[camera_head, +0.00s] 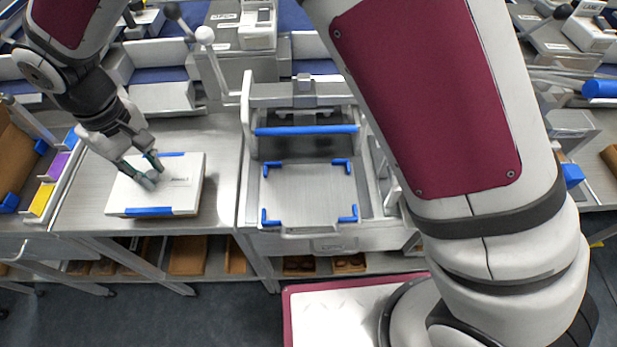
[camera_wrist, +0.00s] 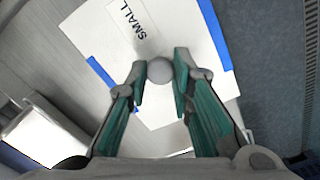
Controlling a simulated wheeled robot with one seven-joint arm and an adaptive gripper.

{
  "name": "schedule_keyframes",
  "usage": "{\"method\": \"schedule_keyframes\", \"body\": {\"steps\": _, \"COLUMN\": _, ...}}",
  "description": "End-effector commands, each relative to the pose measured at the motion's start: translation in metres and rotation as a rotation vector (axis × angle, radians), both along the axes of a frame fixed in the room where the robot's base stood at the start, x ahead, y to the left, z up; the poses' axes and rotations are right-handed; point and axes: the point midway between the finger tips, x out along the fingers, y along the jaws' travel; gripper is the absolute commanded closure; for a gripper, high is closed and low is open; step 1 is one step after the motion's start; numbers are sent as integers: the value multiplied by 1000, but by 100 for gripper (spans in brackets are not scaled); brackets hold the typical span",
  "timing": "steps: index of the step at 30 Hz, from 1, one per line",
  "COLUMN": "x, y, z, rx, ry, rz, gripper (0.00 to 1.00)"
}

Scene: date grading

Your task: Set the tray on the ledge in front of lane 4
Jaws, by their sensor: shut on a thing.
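The tray (camera_head: 188,185) is a flat white box with blue strips on its far and near edges. It is over the grey metal ledge (camera_head: 85,200) on the left; I cannot tell whether it rests there or is slightly raised. My gripper (camera_head: 148,168) is above it with fingers pointing down. In the wrist view, the fingertips (camera_wrist: 160,78) are shut on a round grey knob (camera_wrist: 159,69) on the tray's top. The label "SMALL" (camera_wrist: 133,20) shows on the tray (camera_wrist: 95,38).
Right of the ledge is a fixture with a metal plate (camera_head: 310,192), blue corner stops and a blue bar (camera_head: 306,130). Left is a rack with yellow (camera_head: 42,199) and purple blocks. Lane machinery (camera_head: 165,95) stands behind the tray. My arm hides much of the right.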

Motion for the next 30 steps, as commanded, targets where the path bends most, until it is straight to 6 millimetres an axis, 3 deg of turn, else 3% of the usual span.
{"method": "schedule_keyframes", "body": {"steps": 29, "x": 0, "y": 0, "z": -18, "rx": 0, "ry": 0, "rz": 0, "gripper": 100}}
{"method": "schedule_keyframes", "body": {"steps": 30, "x": 0, "y": 0, "z": -18, "rx": 0, "ry": 0, "rz": 0, "gripper": 77}}
